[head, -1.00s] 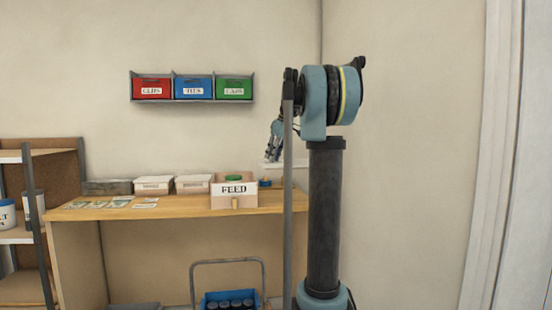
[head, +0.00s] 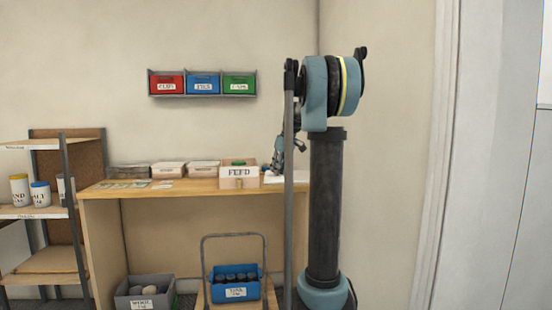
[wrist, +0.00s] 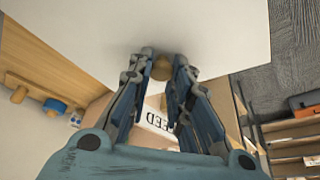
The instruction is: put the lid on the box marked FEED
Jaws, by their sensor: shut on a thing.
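The FEED box (head: 238,183) is a light brown box with a white label, standing on the workbench near its right end. A green thing (head: 238,163) shows at its top. My gripper (head: 279,158) is just right of the box in the head view, partly behind a grey post. In the wrist view my gripper (wrist: 162,80) is shut on the brown knob (wrist: 162,67) of the white lid (wrist: 215,35). The lid's edge (head: 272,178) shows right of the box in the head view. The box (wrist: 152,106) shows beyond my fingers in the wrist view, partly hidden.
The workbench (head: 190,187) also bears closed boxes (head: 203,167) and flat papers. Labelled bins (head: 203,84) hang on the wall. A cart with a blue crate (head: 235,287) and a grey bin (head: 145,290) stand low in front. Shelves with jars (head: 40,194) stand left.

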